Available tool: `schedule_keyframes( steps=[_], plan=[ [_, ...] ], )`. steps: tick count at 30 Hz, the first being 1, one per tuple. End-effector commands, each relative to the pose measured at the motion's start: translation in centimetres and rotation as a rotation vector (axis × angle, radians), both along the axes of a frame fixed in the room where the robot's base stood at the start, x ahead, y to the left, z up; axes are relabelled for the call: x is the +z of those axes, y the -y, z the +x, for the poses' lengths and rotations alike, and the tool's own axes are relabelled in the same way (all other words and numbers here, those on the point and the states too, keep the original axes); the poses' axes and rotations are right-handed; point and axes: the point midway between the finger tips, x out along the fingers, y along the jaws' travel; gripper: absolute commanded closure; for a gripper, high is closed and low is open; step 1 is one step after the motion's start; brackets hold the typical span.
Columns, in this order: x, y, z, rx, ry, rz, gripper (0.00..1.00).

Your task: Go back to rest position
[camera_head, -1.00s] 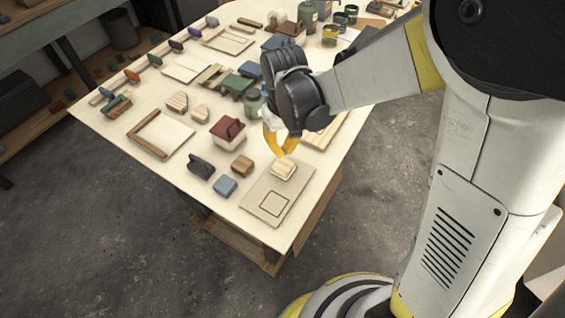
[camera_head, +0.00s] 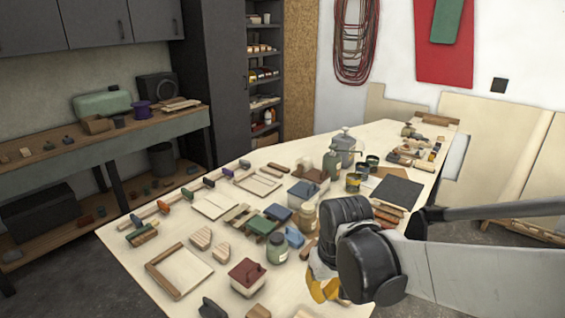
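My gripper (camera_head: 322,290) has yellow fingers and hangs over the near right part of the plywood table (camera_head: 128,265). The black wrist joints above it hide part of the gripper and some of the tabletop. I cannot tell how far apart the fingers are, and I see nothing held in them.
Wooden frames, blocks, jars and tins crowd the table. A black square mat (camera_head: 397,192) lies toward the far right. A workbench (camera_head: 110,137) and dark cabinet (camera_head: 213,80) stand at the left and back. Plywood sheets (camera_head: 490,140) lean on the right wall.

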Motion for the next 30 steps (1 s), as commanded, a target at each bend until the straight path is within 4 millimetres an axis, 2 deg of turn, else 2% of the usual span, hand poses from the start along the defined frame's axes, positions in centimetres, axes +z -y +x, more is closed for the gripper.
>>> schedule_keyframes(
  steps=[1, 6, 13, 20, 30],
  plan=[
    [0.5, 1.3, -1.1, -0.030, 0.041, 0.010, 1.00],
    [2.7, 4.7, -3.9, -0.121, 0.187, 0.039, 1.00],
    [3.3, 8.1, -7.6, -0.227, 0.365, 0.065, 1.00],
    [3.2, 9.4, -9.1, -0.274, 0.449, 0.074, 1.00],
    [3.3, 9.5, -9.2, -0.277, 0.455, 0.075, 1.00]
  ],
)
